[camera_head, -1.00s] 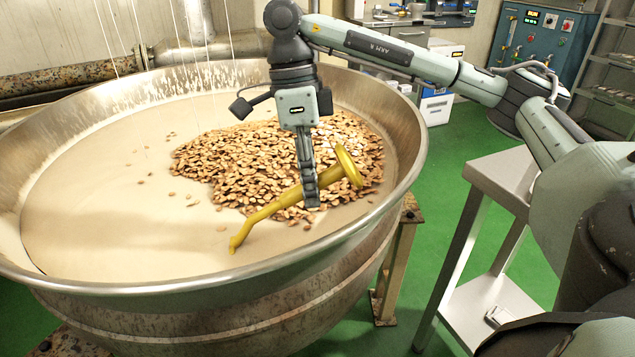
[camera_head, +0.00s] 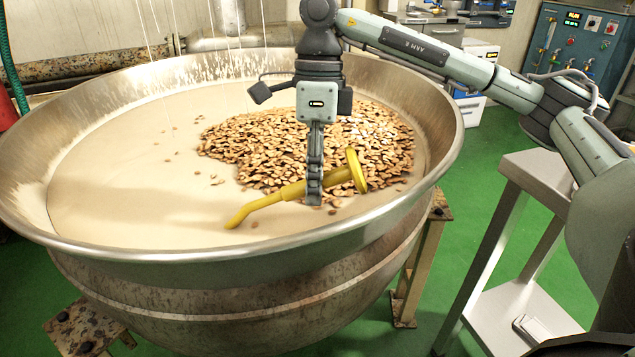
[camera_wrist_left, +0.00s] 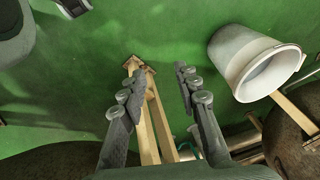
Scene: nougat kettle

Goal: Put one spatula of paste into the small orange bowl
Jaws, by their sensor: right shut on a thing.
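My right gripper (camera_head: 314,190) is shut on the shaft of a yellow spatula (camera_head: 292,190) above the large metal kettle (camera_head: 445,130). The spatula slants, with a round disc at its upper right end and a bent, narrow tip at its lower left. The tip is over the pale paste (camera_head: 120,190); I cannot tell whether it touches the paste or carries any. My left gripper (camera_wrist_left: 160,80) shows in the left wrist view, its fingers apart and nothing between them. The small orange bowl is in neither current view.
A heap of almonds (camera_head: 270,145) lies on the paste behind the spatula. A metal table (camera_head: 545,172) stands right of the kettle, with green floor (camera_head: 480,180) between. A white bucket (camera_wrist_left: 238,58) shows in the left wrist view, as does a wooden-coloured leg (camera_wrist_left: 150,120).

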